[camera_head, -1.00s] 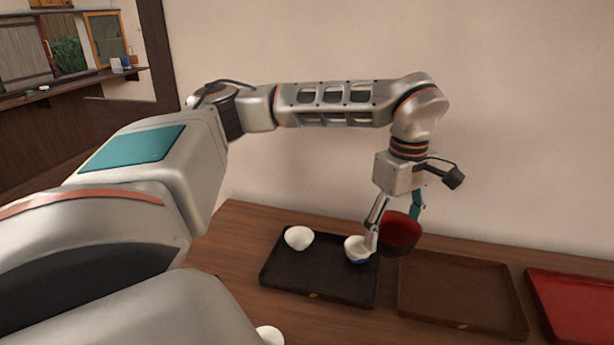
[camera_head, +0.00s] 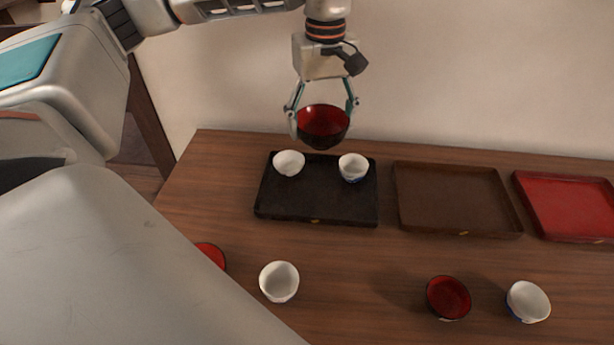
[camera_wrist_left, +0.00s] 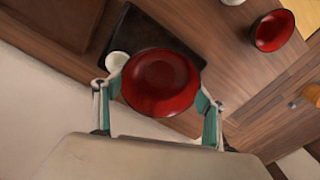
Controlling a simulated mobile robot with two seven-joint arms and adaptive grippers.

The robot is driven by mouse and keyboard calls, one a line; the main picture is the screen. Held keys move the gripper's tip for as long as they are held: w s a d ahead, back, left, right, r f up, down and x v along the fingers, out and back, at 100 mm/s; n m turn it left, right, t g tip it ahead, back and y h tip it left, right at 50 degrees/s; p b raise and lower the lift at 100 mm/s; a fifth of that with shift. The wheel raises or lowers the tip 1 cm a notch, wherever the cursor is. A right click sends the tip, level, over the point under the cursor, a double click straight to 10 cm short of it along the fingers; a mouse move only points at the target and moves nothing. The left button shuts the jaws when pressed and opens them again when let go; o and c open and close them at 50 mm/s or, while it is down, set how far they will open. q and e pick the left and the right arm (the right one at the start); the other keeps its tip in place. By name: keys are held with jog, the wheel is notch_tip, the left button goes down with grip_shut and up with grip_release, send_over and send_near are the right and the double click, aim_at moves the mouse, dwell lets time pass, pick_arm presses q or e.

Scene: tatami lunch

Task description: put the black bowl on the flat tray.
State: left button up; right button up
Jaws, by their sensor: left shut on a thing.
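A black bowl (camera_head: 322,139) with a red inside is held upright in my left gripper (camera_head: 322,112), whose fingers are shut on opposite sides of it. It hangs above the back edge of the black tray (camera_head: 314,211), apart from it. The bowl's red inside fills the middle of the left wrist view (camera_wrist_left: 160,82), between the fingers (camera_wrist_left: 155,92). A white bowl (camera_head: 289,162) is at the tray's back left and a white-and-blue bowl (camera_head: 354,168) at its back right. The front of that tray is bare. My right gripper is not in view.
A brown tray (camera_head: 455,203) and a red tray (camera_head: 572,208), both empty, lie to the right. In front stand a white bowl (camera_head: 279,282), a dark red-lined bowl (camera_head: 449,298), a white-and-blue bowl (camera_head: 527,302) and a red-lined bowl (camera_head: 212,254) partly hidden by my arm. The wall is close behind.

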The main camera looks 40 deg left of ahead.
pick_arm(q)
jog(key=shift+a+f, duration=0.1)
jog(key=shift+f, duration=0.1)
notch_tip(320, 180, down, 19)
jog(key=b, duration=0.4)
jog(key=shift+s+f, duration=0.1)
jog(key=shift+f, duration=0.3)
jog(key=shift+r, duration=0.15)
jog(key=o, duration=1.1)
jog(key=shift+f, duration=0.2)
jog(key=shift+r, duration=0.1)
